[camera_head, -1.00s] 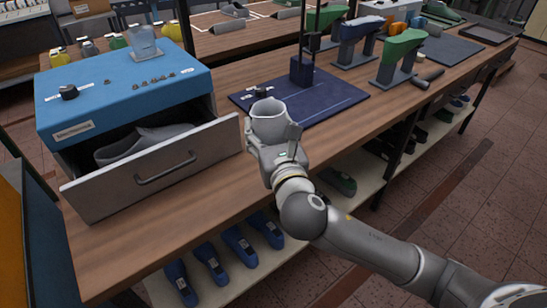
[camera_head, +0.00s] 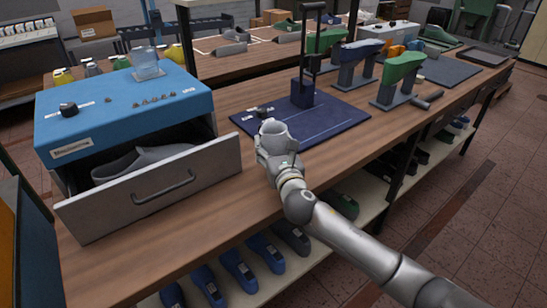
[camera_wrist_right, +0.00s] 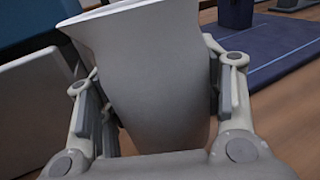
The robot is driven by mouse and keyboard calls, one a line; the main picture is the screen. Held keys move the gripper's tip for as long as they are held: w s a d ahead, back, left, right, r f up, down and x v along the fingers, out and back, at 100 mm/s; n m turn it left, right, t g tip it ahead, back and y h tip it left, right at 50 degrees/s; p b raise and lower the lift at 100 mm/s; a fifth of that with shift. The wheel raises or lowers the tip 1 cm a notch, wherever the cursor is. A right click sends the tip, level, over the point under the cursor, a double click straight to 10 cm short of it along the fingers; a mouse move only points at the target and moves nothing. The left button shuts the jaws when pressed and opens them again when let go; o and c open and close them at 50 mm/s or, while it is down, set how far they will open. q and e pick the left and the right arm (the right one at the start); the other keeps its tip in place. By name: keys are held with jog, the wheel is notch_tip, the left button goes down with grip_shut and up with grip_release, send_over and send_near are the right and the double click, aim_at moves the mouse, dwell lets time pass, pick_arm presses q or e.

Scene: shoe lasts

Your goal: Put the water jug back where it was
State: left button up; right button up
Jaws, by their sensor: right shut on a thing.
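A pale grey jug (camera_head: 274,132) is held upright in my right gripper (camera_head: 277,150), near the front edge of the wooden workbench, just in front of the dark blue mat (camera_head: 335,123). In the right wrist view the jug (camera_wrist_right: 155,75) fills the middle, with a finger of the right gripper (camera_wrist_right: 160,105) pressed to each side. Whether its base touches the bench is hidden. My left gripper is not in view.
A black post (camera_head: 303,92) and green last stands (camera_head: 400,75) stand behind and right. Bare bench lies between drawer and mat.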

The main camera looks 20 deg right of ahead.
jog(key=shift+w+d+f, duration=0.1)
jog(key=shift+w+f, duration=0.2)
jog(key=shift+f, duration=0.15)
notch_tip(320, 180, down, 3)
jog(key=shift+r+b, duration=0.1)
jog(key=shift+b, duration=0.35)
jog(key=o, duration=1.2)
jog(key=shift+s, duration=0.15)
jog(key=s, duration=1.2)
jog(key=shift+a, duration=0.3)
